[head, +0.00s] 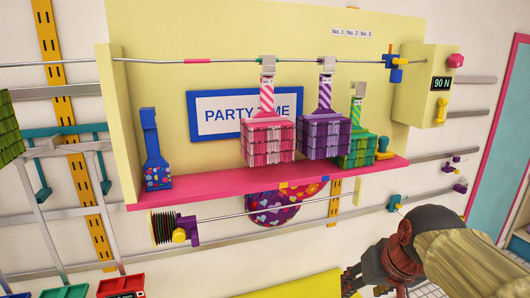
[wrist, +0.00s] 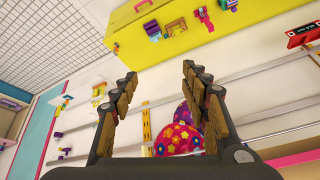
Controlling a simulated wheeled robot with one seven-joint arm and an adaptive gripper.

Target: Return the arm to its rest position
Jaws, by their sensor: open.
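My gripper (wrist: 159,76) is open in the wrist view. Its two brown padded fingers stand apart with nothing between them. In the head view my arm comes in at the lower right, and the gripper end reaches the bottom edge, partly cut off. It is below and right of the pink shelf (head: 230,188) and apart from it. A purple balloon with bright patterns (head: 270,208) shows under the shelf. In the wrist view patterned balloons (wrist: 186,138) are beyond the right finger, partly hidden by it.
A spool (head: 166,228) and rails line the wall. Coloured trays (head: 120,286) are lower left.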

